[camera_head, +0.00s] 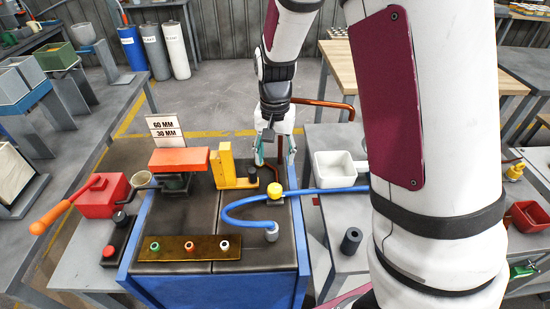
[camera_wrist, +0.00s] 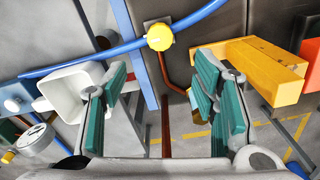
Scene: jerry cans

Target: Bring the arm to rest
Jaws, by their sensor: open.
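My gripper (camera_head: 273,152) hangs over the back part of the dark-topped workbench (camera_head: 190,284), between the yellow block (camera_head: 236,180) and the white bin (camera_head: 335,168). In the wrist view my gripper (camera_wrist: 158,100) has its green-padded fingers wide apart with nothing between them. My arm's white and maroon links cover much of the right side of the head view.
A red box with an orange lever (camera_head: 64,206) stands at left. An orange-topped stand (camera_head: 179,160) carries a 60 MM and 30 MM sign (camera_head: 166,128) behind it. A brown bent pipe (camera_head: 325,102) is behind the gripper. A black cylinder (camera_head: 350,241) stands on the grey table at right.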

